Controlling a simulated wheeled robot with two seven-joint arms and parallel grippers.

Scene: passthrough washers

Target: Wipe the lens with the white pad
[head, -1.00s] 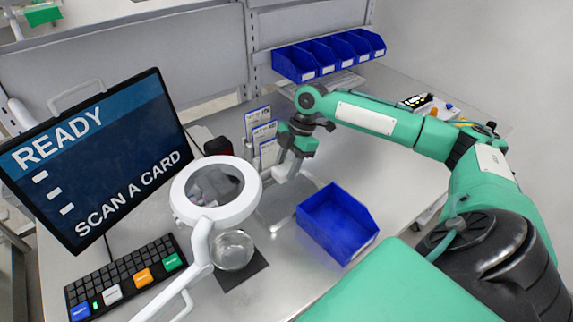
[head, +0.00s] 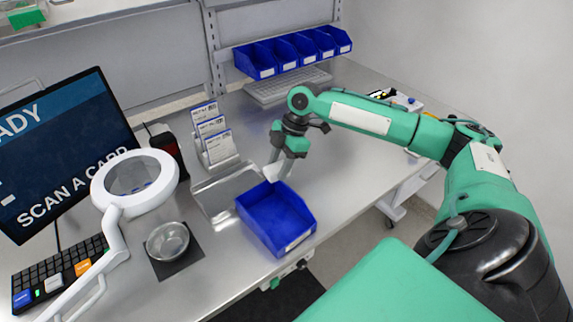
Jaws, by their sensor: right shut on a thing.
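The lens is the round glass of a white ring magnifier (head: 132,177) on a white arm, at the left in front of the screen. My right gripper (head: 278,168) is beyond the far edge of the blue open bin, well to the right of the lens. It is shut on a small white piece, the white pad (head: 270,173), which shows at its fingertips. The pad is small here and partly hidden by the fingers. My left gripper is not in view.
The blue bin (head: 288,240) stands near the front edge. A metal tray (head: 213,205) and a card rack (head: 222,150) are left of the gripper. A glass dish (head: 167,240) sits on a black mat (head: 190,262). Small blue bins (head: 265,62) line the back.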

